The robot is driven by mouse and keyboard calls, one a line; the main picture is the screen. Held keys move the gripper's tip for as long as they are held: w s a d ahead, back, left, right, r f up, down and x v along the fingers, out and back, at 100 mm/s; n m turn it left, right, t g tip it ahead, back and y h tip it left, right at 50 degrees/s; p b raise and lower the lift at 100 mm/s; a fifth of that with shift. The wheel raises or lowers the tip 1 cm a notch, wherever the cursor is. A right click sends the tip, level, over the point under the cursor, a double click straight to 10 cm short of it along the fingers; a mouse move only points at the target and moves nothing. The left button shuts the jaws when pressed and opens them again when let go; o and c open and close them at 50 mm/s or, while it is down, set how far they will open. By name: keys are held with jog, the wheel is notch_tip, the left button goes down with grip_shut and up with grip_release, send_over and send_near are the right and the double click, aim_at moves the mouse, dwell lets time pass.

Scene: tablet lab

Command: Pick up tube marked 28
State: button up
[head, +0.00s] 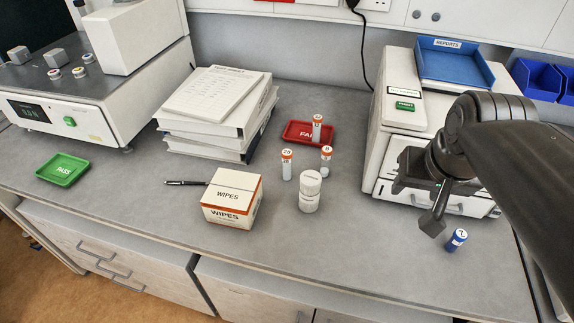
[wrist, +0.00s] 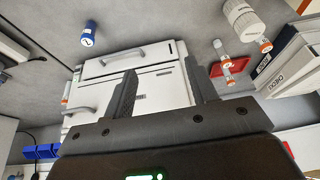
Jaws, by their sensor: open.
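A white tube with an orange band (head: 287,165) stands upright on the counter; its small cap label looks like 28. A similar tube (head: 326,161) stands to its right, its cap mark too small to read surely. A third orange-banded tube (head: 317,128) stands at the red tray behind. In the wrist view, orange-banded tubes (wrist: 222,50) show at upper right, and I cannot tell which is 28. My gripper (head: 436,212) is open and empty, in front of the white printer-like machine, well right of these tubes. Its two fingers (wrist: 161,76) show apart in the wrist view.
A white bottle (head: 310,192) stands just in front of the tubes, with a wipes box (head: 231,205) to its left. A red tray (head: 294,133) and binders (head: 215,125) are behind. A blue tube (head: 456,240) stands near my gripper. The front middle counter is clear.

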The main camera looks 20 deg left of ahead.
jog(key=w+a+g, duration=0.1)
jog(key=w+a, duration=0.5)
jog(key=w, duration=0.1)
jog(key=n+g, duration=0.2)
jog(key=g, duration=0.1)
send_near(287, 163)
jog(key=shift+w+a+f, duration=0.15)
jog(key=shift+w+f, duration=0.1)
jog(key=shift+w, duration=0.55)
jog(key=shift+a+f, duration=0.1)
jog(key=shift+f, duration=0.25)
notch_tip(287, 163, down, 10)
jog(key=shift+a+f, duration=0.1)
jog(key=c, duration=1.1)
